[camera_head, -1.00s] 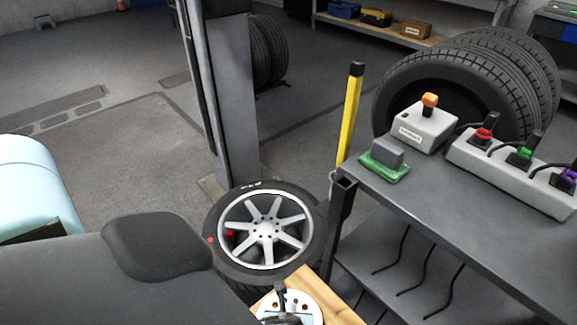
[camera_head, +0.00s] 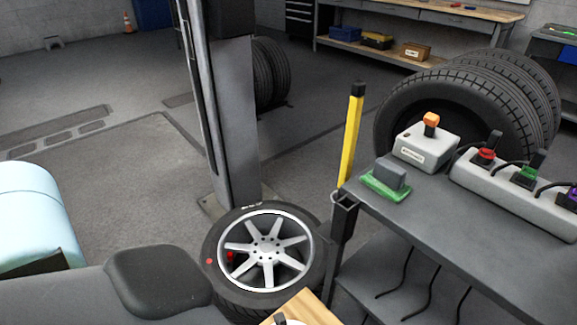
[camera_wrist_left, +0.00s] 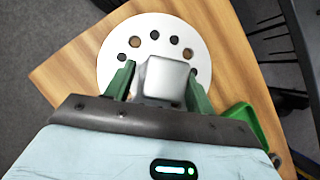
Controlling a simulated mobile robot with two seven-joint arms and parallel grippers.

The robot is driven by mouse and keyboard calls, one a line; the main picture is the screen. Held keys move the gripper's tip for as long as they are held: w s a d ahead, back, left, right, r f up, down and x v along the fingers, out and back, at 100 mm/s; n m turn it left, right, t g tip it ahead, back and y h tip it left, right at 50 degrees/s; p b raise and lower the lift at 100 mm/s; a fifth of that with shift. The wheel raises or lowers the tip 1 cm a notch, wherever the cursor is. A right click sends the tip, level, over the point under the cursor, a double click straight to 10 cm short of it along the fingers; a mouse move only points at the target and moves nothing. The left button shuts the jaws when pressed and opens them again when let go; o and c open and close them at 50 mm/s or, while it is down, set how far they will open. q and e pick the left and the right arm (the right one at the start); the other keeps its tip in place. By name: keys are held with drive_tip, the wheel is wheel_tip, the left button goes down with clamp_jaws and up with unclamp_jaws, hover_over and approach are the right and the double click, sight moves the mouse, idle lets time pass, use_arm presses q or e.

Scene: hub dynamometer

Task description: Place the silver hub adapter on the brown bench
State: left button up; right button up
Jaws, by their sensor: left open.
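The silver hub adapter (camera_wrist_left: 112,48), a pale round disc with several holes and a grey block (camera_wrist_left: 167,78) standing up at its middle, lies over the brown bench (camera_wrist_left: 232,75) in the left wrist view. Its underside is hidden, so contact with the wood cannot be fully judged. My left gripper (camera_wrist_left: 160,82) is open, its green fingers on either side of the block, with a gap at the left finger. In the head view only a corner of the brown bench (camera_head: 304,305) and a sliver of the adapter show at the bottom edge. My right gripper is not in view.
A tyre on a silver wheel (camera_head: 267,252) lies just behind the bench. A grey cart (camera_head: 455,225) with a switch box (camera_head: 426,148) and a green-based block (camera_head: 386,180) stands to the right. A yellow pole (camera_head: 351,135) rises beside it. A green part (camera_wrist_left: 245,120) lies near the bench's edge.

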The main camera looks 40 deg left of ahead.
use_arm(q)
drive_tip(key=shift+r, duration=0.1)
drive_tip(key=p+v, duration=0.3)
drive_tip(key=v, duration=0.9)
drive_tip(key=shift+p, duration=0.3)
drive_tip(key=s+d+f+n+h, duration=0.3)
drive_tip(key=s+f+n+h, duration=0.2)
drive_tip(key=s+n, duration=0.6)
drive_tip(key=s+a+n+t, duration=0.1)
drive_tip(key=s+a+n, duration=0.1)
drive_tip(key=s+n, duration=0.2)
drive_tip(key=s+a+n+t, duration=0.1)
drive_tip(key=s+n, duration=0.3)
drive_tip(key=n, duration=0.7)
drive_tip(key=shift+a+r+h, duration=0.35)
drive_tip(key=shift+a+h, duration=0.05)
drive_tip(key=shift+a, duration=0.35)
